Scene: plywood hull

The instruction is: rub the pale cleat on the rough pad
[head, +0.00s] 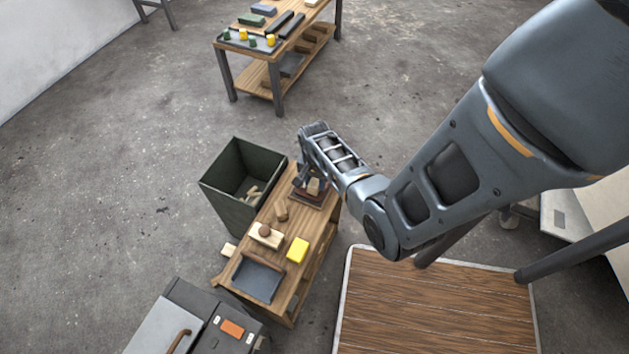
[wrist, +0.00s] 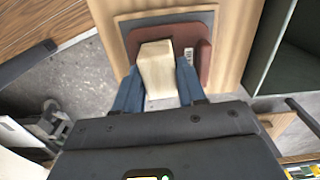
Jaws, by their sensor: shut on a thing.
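My gripper (wrist: 157,82) points down at the far end of a wooden bench, with its two blue fingers shut on the pale cleat (wrist: 155,66). The cleat is a cream-coloured block that also shows small under my gripper in the head view (head: 313,187). The rough pad (wrist: 190,33) is a red-brown plate on a dark grey base. The cleat is over the pad in the wrist view, hiding part of it. I cannot tell whether they touch. In the head view the pad (head: 308,198) is partly hidden by my gripper.
On the bench are a brown block (head: 281,212), a pale block with a brown knob (head: 266,236), a yellow block (head: 298,250) and a grey tray (head: 258,279). A dark green bin (head: 222,199) holding wooden pieces stands at the left.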

